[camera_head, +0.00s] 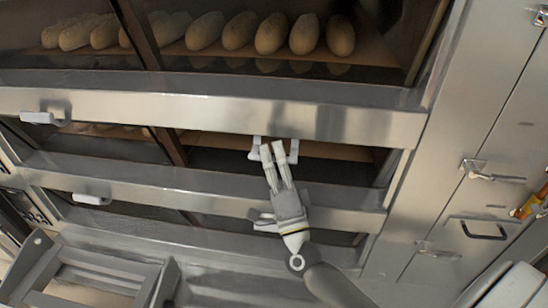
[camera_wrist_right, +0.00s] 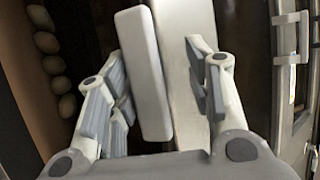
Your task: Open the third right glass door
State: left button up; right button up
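A deck oven with stacked glass doors fills the head view. The upper right glass door (camera_head: 300,60) is closed, and loaves show behind it. My right gripper (camera_head: 272,150) is at the pale handle (camera_head: 256,148) under this door's steel bottom rail (camera_head: 330,118). In the right wrist view, the handle (camera_wrist_right: 146,75) stands between my right gripper's two fingers (camera_wrist_right: 160,90). The fingers are apart, with a clear gap on the right side; whether the left finger touches the handle I cannot tell. A lower right handle (camera_head: 264,220) is partly behind my arm. My left gripper is not in view.
Left door handles (camera_head: 40,118) and (camera_head: 92,198) stick out from the oven front. Steel side panels with latches (camera_head: 490,176) stand at the right. A grey metal frame (camera_head: 90,270) is at the lower left. Loaves (camera_head: 240,30) lie on the upper deck.

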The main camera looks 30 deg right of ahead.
jog(key=shift+s+f, duration=0.15)
jog(key=shift+s, duration=0.05)
jog(key=v, duration=1.1)
jog(key=shift+s+f, duration=0.2)
jog(key=shift+a, duration=0.15)
